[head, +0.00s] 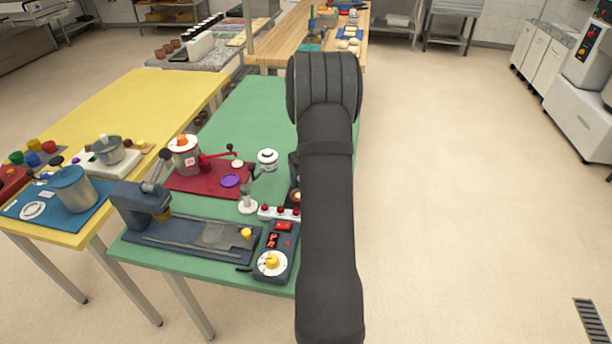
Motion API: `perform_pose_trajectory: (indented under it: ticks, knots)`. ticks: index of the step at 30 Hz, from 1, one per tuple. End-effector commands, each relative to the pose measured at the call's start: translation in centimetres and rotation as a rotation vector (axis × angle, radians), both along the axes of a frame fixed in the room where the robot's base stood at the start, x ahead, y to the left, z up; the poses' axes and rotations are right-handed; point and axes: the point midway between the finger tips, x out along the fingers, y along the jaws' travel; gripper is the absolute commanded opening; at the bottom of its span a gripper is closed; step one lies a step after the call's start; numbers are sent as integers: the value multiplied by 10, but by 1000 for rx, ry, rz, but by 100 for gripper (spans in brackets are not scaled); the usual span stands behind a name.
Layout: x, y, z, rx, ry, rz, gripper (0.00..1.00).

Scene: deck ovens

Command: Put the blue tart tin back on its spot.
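I cannot make out a thing that is surely the blue tart tin. A small blue cup-like piece (32,159) sits among red, yellow and green ones at the far left, too small to tell what it is. A flat purple-blue round piece (230,181) lies on the dark red mat (205,187) on the green table. The tin's spot cannot be told either. My dark arm stands across the middle of the view and hides the right part of the green table. My gripper is not seen.
A yellow table (120,97) stands to the left. The floor (450,200) on the right is clear.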

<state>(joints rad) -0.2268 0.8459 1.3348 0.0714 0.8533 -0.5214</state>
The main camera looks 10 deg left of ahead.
Motion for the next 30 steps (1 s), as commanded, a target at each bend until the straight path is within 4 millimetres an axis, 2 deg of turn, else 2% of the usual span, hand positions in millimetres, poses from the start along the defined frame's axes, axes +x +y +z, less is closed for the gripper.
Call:
perform_pose_trajectory:
  ticks: [5,12,18,24,30]
  knots:
    - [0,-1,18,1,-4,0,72]
    - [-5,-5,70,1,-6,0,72]
    - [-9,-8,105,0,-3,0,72]
    - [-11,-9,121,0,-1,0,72]
    - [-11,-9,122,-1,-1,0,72]
